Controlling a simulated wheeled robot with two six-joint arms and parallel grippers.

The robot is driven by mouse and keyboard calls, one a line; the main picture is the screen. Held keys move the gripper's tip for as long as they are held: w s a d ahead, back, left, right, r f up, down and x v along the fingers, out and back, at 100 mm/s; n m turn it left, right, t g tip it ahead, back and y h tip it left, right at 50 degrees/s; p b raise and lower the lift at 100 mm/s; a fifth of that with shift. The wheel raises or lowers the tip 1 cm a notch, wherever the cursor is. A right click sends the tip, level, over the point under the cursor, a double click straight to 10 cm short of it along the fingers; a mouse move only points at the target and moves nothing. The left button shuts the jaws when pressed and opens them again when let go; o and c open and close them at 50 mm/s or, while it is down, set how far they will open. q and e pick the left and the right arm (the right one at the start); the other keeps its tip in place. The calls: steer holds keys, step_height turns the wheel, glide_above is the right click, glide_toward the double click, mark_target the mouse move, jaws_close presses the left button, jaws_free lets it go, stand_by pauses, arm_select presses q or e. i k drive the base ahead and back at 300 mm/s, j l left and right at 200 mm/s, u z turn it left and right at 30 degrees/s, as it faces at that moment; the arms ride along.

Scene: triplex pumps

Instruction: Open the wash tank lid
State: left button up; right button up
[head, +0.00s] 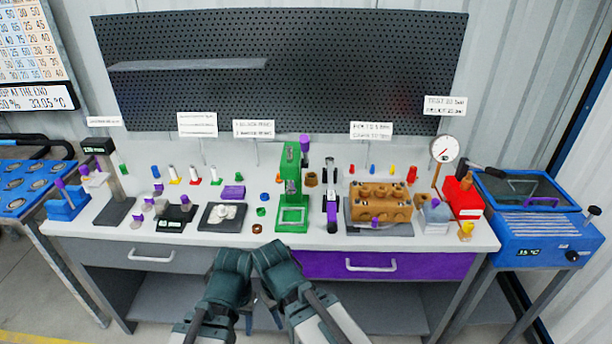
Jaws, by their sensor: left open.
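The wash tank (530,225) is the blue box with a digital display and a black knob at the far right, on its own stand. Its lid (508,188) is a dark glass panel in a blue frame with a purple handle (541,202) along the front edge. The lid looks shut and lies flat. My two arms are folded together at the bottom middle, in front of the bench and far left of the tank. My left gripper (250,316) is open and low between the arms, mostly hidden. The fingers of my right gripper cannot be made out.
The bench (110,232) carries a green press (290,190), a brown pump block (381,203), a red pump with a dial gauge (445,149) and several small parts. The red pump stands just left of the tank. A purple drawer (310,266) is shut below.

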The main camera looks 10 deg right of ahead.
mark_target(575, 208)
steer(key=z, duration=1.85)
